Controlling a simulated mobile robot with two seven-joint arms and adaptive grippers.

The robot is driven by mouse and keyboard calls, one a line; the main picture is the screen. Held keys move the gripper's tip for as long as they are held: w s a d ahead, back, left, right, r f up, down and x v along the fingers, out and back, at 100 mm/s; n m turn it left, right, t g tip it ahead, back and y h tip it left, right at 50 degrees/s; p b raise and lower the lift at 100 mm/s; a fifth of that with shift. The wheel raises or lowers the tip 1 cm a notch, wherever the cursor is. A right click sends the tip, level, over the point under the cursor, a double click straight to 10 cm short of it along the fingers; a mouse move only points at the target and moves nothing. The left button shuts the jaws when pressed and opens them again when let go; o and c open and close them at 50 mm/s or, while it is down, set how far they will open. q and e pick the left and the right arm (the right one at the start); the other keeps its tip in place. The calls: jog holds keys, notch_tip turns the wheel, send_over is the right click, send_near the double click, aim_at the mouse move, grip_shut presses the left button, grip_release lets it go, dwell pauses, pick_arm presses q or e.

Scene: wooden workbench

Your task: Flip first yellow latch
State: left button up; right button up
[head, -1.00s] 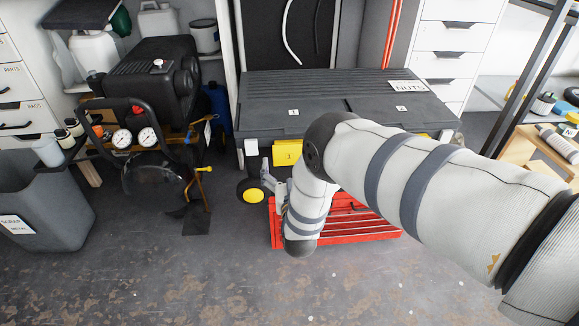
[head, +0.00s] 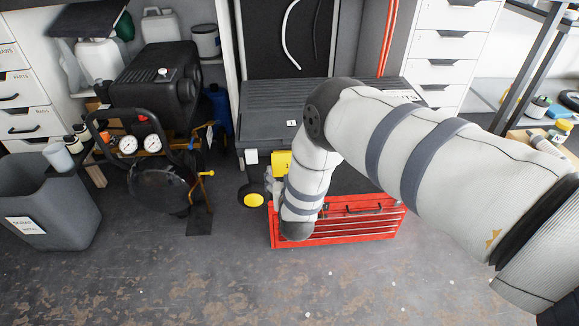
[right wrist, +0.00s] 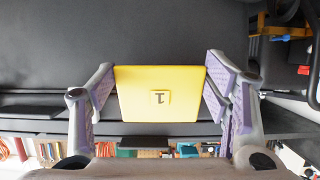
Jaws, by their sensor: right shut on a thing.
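The first yellow latch (head: 281,162) is on the front of the black chest (head: 262,100), just below its lid edge. In the right wrist view the latch (right wrist: 160,85) is a broad yellow plate with a dark 1, seen upside down. My right gripper (right wrist: 160,92) has its purple-padded fingers on the left and right edges of the latch and is shut on it. In the head view my right arm covers most of the gripper and the right part of the chest front. My left gripper is not in view.
A red toolbox (head: 365,229) stands on the floor below my right arm. A compressor (head: 150,85) with gauges and a grey bin (head: 40,205) are at the left. White drawers (head: 438,66) stand behind at the right. The front floor is clear.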

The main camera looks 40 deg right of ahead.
aim_at(288, 163)
jog(key=shift+s+a+r+g+y+p, duration=0.15)
jog(key=shift+r+g+y+p, duration=0.2)
jog(key=shift+r+g+p, duration=0.2)
jog(key=shift+s+a+r+g+y+p, duration=0.1)
jog(key=shift+r+g+y+p, duration=0.3)
jog(key=shift+g+p, duration=0.2)
jog(key=shift+s+a+r+g+y+p, duration=0.15)
jog(key=shift+g+y, duration=0.1)
jog(key=shift+g, duration=0.2)
jog(key=shift+s+d+r+g+y+p, duration=0.1)
jog(key=shift+r+g+y+p, duration=0.1)
jog(key=shift+g, duration=0.2)
pick_arm(q)
jog(key=shift+b, duration=1.85)
pick_arm(e)
jog(key=shift+s+a+r+g+y, duration=0.1)
jog(key=shift+r+g+y, duration=0.5)
jog(key=shift+g, duration=0.45)
jog(key=shift+s+r+g+y, duration=0.1)
jog(key=shift+r+g+y, duration=0.45)
jog(key=shift+g, duration=0.45)
jog(key=shift+a+r+g+y, duration=0.1)
jog(key=shift+r+g+y, duration=0.3)
jog(key=shift+g+y, duration=0.5)
jog(key=shift+r+g, duration=0.1)
jog(key=shift+g, duration=0.15)
